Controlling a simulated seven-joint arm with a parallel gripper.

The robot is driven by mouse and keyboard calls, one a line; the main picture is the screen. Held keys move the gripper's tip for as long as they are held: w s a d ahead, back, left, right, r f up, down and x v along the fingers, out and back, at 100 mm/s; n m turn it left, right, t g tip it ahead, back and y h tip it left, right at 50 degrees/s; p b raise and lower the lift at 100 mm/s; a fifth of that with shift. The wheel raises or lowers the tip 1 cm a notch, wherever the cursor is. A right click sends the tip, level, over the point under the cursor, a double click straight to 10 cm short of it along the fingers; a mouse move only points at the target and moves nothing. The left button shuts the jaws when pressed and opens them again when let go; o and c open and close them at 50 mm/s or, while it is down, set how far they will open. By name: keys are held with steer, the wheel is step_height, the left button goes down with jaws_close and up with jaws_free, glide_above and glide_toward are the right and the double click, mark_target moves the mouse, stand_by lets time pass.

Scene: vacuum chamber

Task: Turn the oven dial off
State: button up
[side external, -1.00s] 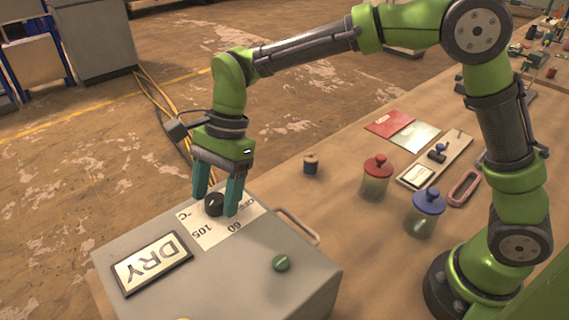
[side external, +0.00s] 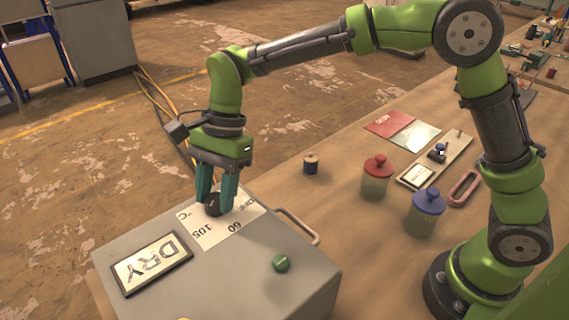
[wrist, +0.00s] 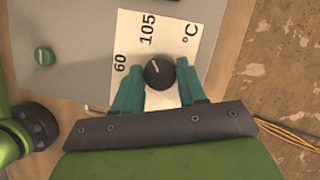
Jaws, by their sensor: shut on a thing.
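The oven dial is a round black knob (side external: 212,204) with a pale pointer line, on the top of the grey oven box (side external: 230,275). A white scale label (side external: 217,232) marked 60, 105 and °C lies around it. The dial also shows in the wrist view (wrist: 159,73), where its pointer line is toward the 105 side of the label. My gripper (side external: 214,205) points down over the dial, with one teal finger on each side. It is shut on the dial.
A DRY plate (side external: 152,263) and a green knob (side external: 281,264) are on the same oven top. A metal handle (side external: 300,228) sticks out at the oven's side. Red-lidded (side external: 377,175) and blue-lidded (side external: 428,208) jars and a dark spool (side external: 311,164) stand on the bench.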

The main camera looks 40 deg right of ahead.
steer(key=n+g, duration=0.1)
steer(key=n, duration=0.2)
steer(key=n+h, duration=0.1)
steer(key=n, duration=0.2)
steer(key=shift+w+a+g, duration=0.1)
steer(key=shift+w+g, duration=0.1)
steer(key=shift+g, duration=0.2)
steer(key=n+h, duration=0.1)
steer(key=n, duration=0.1)
steer(key=n+g+h, duration=0.1)
steer(key=n, duration=0.2)
steer(key=shift+a+r, duration=0.1)
steer(key=shift+a, duration=0.05)
steer(key=n+h, duration=0.1)
steer(key=n, duration=0.2)
steer(key=n+h, duration=0.1)
steer(key=n, duration=0.2)
steer(key=shift+a, duration=0.2)
steer(key=n+h, duration=0.1)
steer(key=n, duration=0.2)
steer(key=n+t+h, duration=0.1)
steer(key=n, duration=0.1)
steer(key=shift+a+n, duration=0.1)
steer(key=shift+n, duration=0.3)
steer(key=shift+s, duration=0.1)
steer(key=o, duration=1)
